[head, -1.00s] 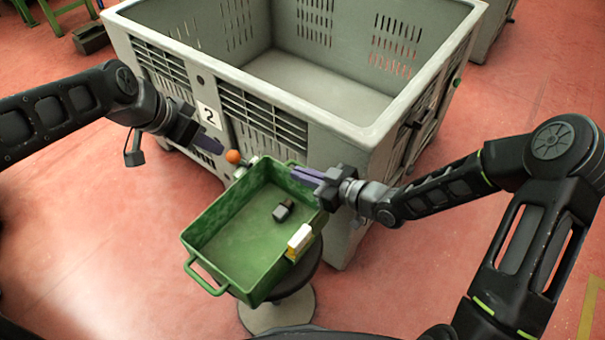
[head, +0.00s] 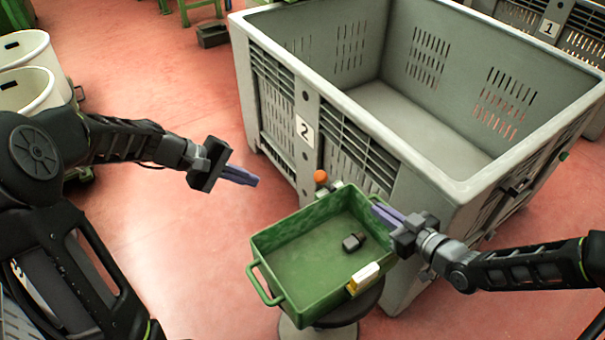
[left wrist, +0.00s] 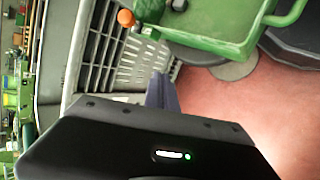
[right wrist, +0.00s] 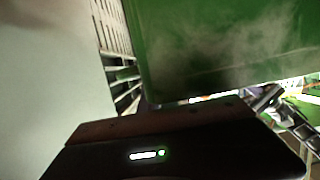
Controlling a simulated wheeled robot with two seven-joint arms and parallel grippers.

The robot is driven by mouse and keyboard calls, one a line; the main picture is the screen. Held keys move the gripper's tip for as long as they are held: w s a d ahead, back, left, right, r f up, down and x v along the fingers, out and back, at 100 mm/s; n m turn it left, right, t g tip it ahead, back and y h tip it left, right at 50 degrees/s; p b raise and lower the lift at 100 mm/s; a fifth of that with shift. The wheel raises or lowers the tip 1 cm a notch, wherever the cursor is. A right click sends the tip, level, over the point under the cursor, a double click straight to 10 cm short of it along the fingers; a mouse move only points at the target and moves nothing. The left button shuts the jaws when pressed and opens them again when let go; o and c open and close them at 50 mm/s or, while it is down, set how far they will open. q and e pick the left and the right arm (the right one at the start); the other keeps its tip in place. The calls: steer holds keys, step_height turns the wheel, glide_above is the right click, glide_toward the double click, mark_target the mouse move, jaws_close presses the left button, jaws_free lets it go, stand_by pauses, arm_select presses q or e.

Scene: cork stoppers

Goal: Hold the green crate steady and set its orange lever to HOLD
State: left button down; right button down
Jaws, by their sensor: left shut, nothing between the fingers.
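The green crate (head: 318,245) sits on a dark round stool in the head view. The orange lever knob (head: 320,177) stands at the crate's far-left corner, beside a small pale fitting; it also shows in the left wrist view (left wrist: 126,18). I cannot read any HOLD mark. My left gripper (head: 255,181) is shut and empty, in the air left of the knob and apart from it. My right gripper (head: 375,205) is at the crate's far-right side and looks shut on it; the grasped part is hidden by the fingers. Green wall (right wrist: 220,50) fills much of the right wrist view.
A dark small block (head: 353,242) lies inside the crate. A yellow and white block (head: 363,278) is at its near-right wall. A large grey bin (head: 420,150) marked 2 stands close behind. White tubs (head: 30,85) are at the left. The floor left of the crate is clear.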

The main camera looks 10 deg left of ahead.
mark_target(321, 178)
arm_select(q)
steer(key=r+n, duration=0.1)
steer(key=w+n, duration=0.1)
steer(key=n, duration=0.1)
steer(key=d+r+n+t+h, duration=0.1)
steer(key=n, duration=0.1)
steer(key=shift+w+d+r, duration=0.1)
steer(key=shift+w+r, duration=0.25)
steer(key=w+d+f, duration=0.1)
steer(key=d+f, duration=0.1)
steer(key=d, duration=0.3)
steer(key=w+d+f, duration=0.2)
steer(key=d, duration=0.3)
steer(key=shift+w+d, duration=0.25)
